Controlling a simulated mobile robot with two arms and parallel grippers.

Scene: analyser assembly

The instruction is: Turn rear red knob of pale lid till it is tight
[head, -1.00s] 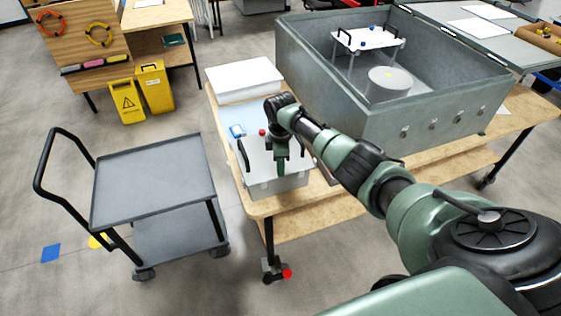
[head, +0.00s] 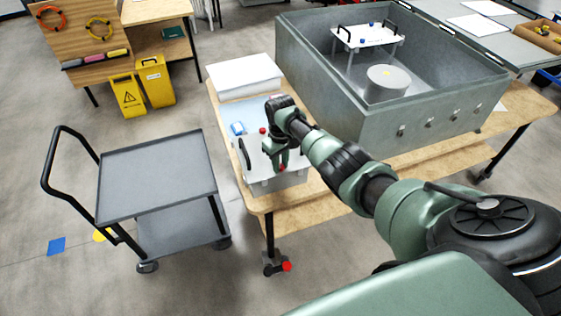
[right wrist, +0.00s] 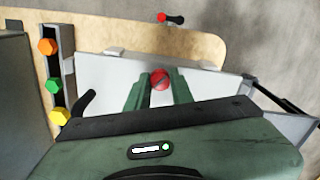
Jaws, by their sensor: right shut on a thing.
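The pale lid (head: 256,160) lies on a box near the front left end of the wooden table; it also shows in the right wrist view (right wrist: 110,75). A red knob (right wrist: 160,78) sits between the fingers of my right gripper (right wrist: 161,88). In the head view my right gripper (head: 281,167) reaches down onto the near part of the lid, shut on that knob. Another red knob (head: 262,131) stands free farther back on the lid. How tight either knob is cannot be told. My left gripper is out of view.
Black handles (head: 244,153) rise from the lid's sides. A large grey open tank (head: 350,125) stands close on the right. A grey cart (head: 155,175) stands left of the table.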

